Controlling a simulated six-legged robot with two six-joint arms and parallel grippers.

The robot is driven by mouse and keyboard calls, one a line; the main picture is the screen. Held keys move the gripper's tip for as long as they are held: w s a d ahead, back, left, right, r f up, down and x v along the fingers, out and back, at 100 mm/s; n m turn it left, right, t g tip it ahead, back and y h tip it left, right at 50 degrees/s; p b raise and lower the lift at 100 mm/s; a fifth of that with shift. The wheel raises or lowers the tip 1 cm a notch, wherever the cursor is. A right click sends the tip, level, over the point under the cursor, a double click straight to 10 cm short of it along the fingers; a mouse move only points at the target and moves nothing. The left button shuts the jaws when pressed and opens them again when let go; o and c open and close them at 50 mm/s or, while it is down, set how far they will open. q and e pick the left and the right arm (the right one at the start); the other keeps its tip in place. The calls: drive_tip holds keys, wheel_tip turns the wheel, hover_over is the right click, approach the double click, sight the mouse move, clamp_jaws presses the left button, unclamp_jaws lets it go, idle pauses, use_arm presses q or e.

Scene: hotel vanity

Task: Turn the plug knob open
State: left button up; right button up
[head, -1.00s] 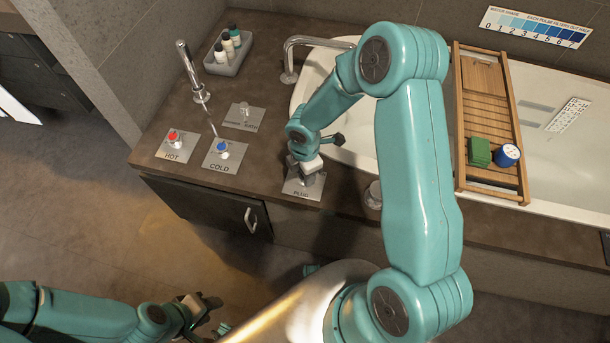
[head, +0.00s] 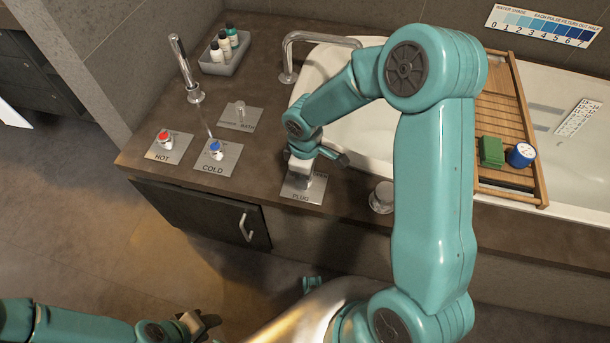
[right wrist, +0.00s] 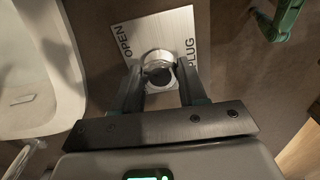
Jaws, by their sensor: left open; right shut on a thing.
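The plug knob (right wrist: 157,57) is a round silver knob on a square metal plate (right wrist: 182,30) marked OPEN and PLUG. In the right wrist view, my right gripper (right wrist: 160,78) has one finger on each side of the knob and is shut on it. In the head view, the right gripper (head: 302,170) reaches down onto the plug plate (head: 300,190) and hides the knob, so its turned angle cannot be read there. My left gripper (head: 206,322) is open and empty, low at the left, over the floor in front of the counter.
Beside the plug plate are the cold knob (head: 215,148), the hot knob (head: 164,137), a shower-bath lever (head: 240,110) and a silver cylinder (head: 382,197). The white tub (head: 370,145) lies behind, crossed by a wooden tray (head: 515,110). Bottles stand in a grey caddy (head: 226,60).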

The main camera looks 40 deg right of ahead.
drive_tip(key=shift+m, duration=0.5)
drive_tip(key=o, duration=1.1)
drive_tip(key=shift+c, duration=0.2)
wheel_tip(320, 180, up, 16)
drive_tip(key=p, duration=0.3)
drive_tip(key=shift+r+p, duration=0.15)
drive_tip(key=shift+p, duration=0.2)
